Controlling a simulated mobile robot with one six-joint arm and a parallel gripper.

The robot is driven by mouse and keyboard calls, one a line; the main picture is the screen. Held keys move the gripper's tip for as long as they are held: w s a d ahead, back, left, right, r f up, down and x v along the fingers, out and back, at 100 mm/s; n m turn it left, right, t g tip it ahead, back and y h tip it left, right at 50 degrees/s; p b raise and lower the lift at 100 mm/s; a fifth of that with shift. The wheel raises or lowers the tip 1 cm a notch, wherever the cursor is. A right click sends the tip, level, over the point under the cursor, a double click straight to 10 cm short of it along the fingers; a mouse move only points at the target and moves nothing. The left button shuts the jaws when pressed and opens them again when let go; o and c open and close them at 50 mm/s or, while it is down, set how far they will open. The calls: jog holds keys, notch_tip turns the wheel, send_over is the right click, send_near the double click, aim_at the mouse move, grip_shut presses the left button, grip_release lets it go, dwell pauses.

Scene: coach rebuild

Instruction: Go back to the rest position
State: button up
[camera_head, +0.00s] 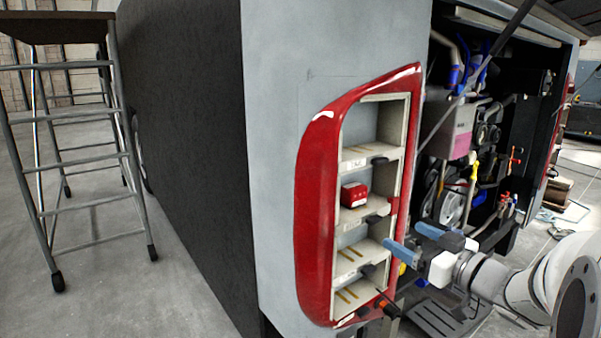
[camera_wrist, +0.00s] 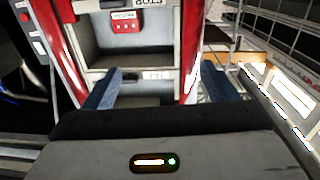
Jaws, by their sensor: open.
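My gripper (camera_head: 411,240) is in front of the rear-light housing at the coach's corner. Its two blue fingers are apart, with nothing between them. In the wrist view the open gripper (camera_wrist: 165,88) faces the housing's compartments. The red housing frame (camera_head: 312,190) surrounds several stacked pale compartments. A red block (camera_head: 354,195) sits in a middle compartment. It also shows in the wrist view as a red labelled block (camera_wrist: 125,23), above and beyond the fingers. I cannot tell whether the fingers touch the housing.
The open engine bay (camera_head: 480,130), with hoses and pipes, lies right of the housing, close to my arm. Small dark parts with orange (camera_head: 388,305) stick out at the lowest compartment. A step ladder (camera_head: 80,150) stands at the left.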

jog(key=d+f+m+g+h, duration=0.1)
jog(key=d+f+m+h, duration=0.4)
jog(key=h, duration=0.7)
jog(key=s+a+f+m+g+y, duration=0.1)
jog(key=s+a+f+g, duration=0.3)
jog(key=s, duration=0.5)
jog(key=s+a+f+m+g+y, duration=0.1)
jog(key=s+a+f+g, duration=0.3)
jog(key=s+a+g, duration=0.3)
jog(key=s+a, duration=0.1)
jog(key=s, duration=0.2)
jog(key=shift+f, duration=0.1)
jog(key=shift+w, duration=0.15)
